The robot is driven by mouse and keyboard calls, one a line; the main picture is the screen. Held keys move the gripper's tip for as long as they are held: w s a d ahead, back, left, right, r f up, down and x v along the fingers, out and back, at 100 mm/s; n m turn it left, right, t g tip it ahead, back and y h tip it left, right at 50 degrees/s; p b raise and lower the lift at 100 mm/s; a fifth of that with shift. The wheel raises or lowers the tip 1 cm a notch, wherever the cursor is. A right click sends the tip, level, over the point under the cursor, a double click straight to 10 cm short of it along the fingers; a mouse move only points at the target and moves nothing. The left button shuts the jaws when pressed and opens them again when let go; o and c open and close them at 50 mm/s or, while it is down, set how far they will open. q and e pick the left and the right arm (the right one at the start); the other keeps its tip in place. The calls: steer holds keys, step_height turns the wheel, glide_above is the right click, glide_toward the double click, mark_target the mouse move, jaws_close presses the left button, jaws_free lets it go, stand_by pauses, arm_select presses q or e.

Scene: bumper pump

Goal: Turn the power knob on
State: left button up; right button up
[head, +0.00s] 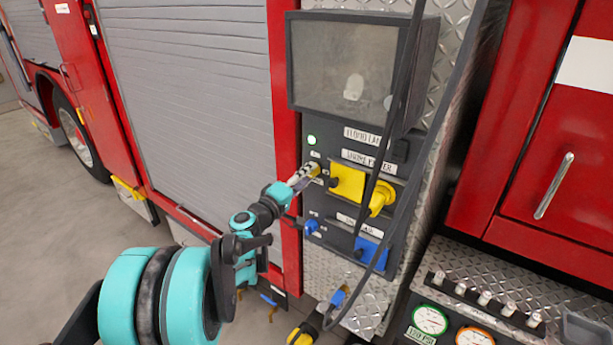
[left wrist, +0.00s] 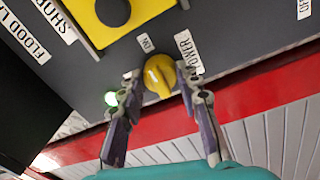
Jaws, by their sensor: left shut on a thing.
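The power knob (left wrist: 158,75) is a small yellow knob on the dark control panel (left wrist: 225,42), beside small white labels. In the left wrist view it sits between the two fingertips of my left gripper (left wrist: 157,80), which is shut on it. In the head view my left gripper (head: 304,177) reaches the panel left of the yellow socket block and mostly hides the knob. A lit green lamp (head: 312,140) is above the gripper; it also shows in the left wrist view (left wrist: 110,98). My right gripper is not in view.
A yellow socket block (head: 347,182) and a blue socket block (head: 371,251) are right of my gripper. Black cables (head: 385,140) hang in front of the panel. A dark screen (head: 345,62) is above. A grey shutter (head: 190,90) and red truck body flank the left.

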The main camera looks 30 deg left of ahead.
arm_select(q)
steer(key=o, duration=1.2)
steer(key=shift+c, duration=0.2)
steer(key=s, duration=1.2)
steer(key=shift+a+f, duration=0.4)
steer(key=shift+a, duration=0.05)
